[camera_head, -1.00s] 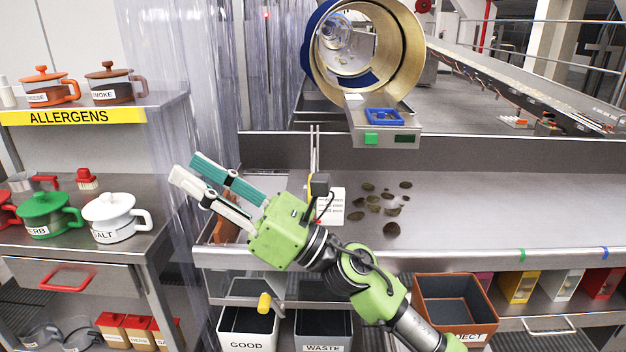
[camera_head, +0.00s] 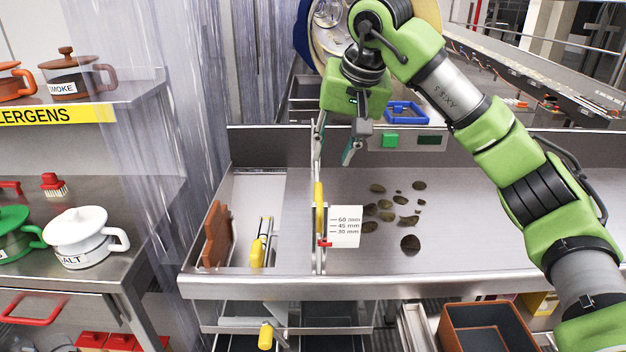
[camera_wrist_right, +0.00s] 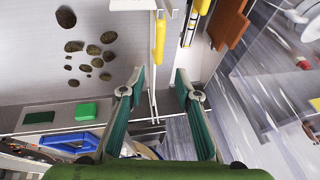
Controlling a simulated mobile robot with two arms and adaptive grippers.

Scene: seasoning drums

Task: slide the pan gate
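The pan gate appears to be the thin upright plate (camera_head: 318,255) across the steel pan, with a yellow grip (camera_head: 319,194) at its top. A white scale card (camera_head: 345,226) marked 60, 45 and 30 mm and a red pointer are beside it. My right gripper (camera_head: 333,157) is open above and behind the yellow grip, fingers pointing down, apart from it. In the right wrist view, the yellow grip (camera_wrist_right: 159,38) lies beyond the gap between the open fingers (camera_wrist_right: 160,76). My left gripper is not in view.
Several brown pieces (camera_head: 385,207) lie in the pan right of the gate. Left of it are a yellow-handled tool (camera_head: 258,250) and a brown board (camera_head: 217,235). The pan's right part looks clear.

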